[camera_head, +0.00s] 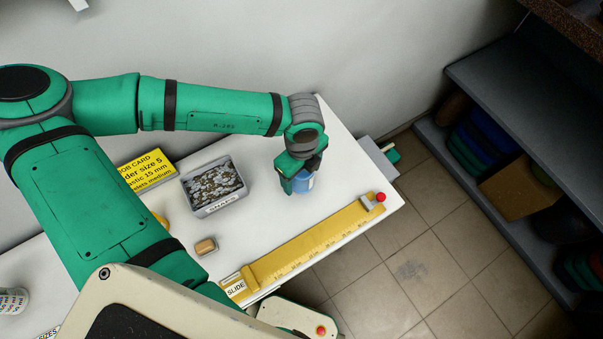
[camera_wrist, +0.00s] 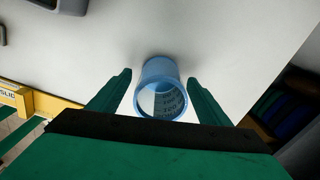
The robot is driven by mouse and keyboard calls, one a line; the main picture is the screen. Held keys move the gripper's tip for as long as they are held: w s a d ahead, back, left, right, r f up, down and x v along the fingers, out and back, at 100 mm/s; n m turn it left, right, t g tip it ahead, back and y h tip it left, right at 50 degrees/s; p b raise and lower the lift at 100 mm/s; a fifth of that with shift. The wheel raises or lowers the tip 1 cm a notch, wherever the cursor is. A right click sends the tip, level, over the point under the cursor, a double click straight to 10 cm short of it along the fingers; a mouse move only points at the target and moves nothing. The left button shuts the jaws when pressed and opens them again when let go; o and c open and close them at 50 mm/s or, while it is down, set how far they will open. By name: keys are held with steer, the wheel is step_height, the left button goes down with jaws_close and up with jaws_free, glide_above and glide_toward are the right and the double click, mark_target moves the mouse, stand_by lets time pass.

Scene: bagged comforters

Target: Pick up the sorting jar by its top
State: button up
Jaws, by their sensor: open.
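The sorting jar is a translucent blue cylinder with printed text on it, standing on the white table (camera_head: 345,150). In the wrist view the jar (camera_wrist: 162,92) shows its round rim toward the camera. In the head view the jar (camera_head: 303,182) is partly hidden by my gripper. My gripper (camera_wrist: 160,88) is open, with one green finger on each side of the jar and a visible gap on both sides. In the head view my gripper (camera_head: 297,180) is over the jar near the table's right part.
A yellow slide ruler (camera_head: 315,240) with a red knob lies along the front edge. Dark shelves (camera_head: 500,90) stand at right.

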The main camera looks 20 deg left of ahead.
steer(key=shift+f, duration=0.1)
steer(key=shift+c, duration=0.3)
steer(key=c, duration=1.2)
steer(key=shift+w, duration=0.15)
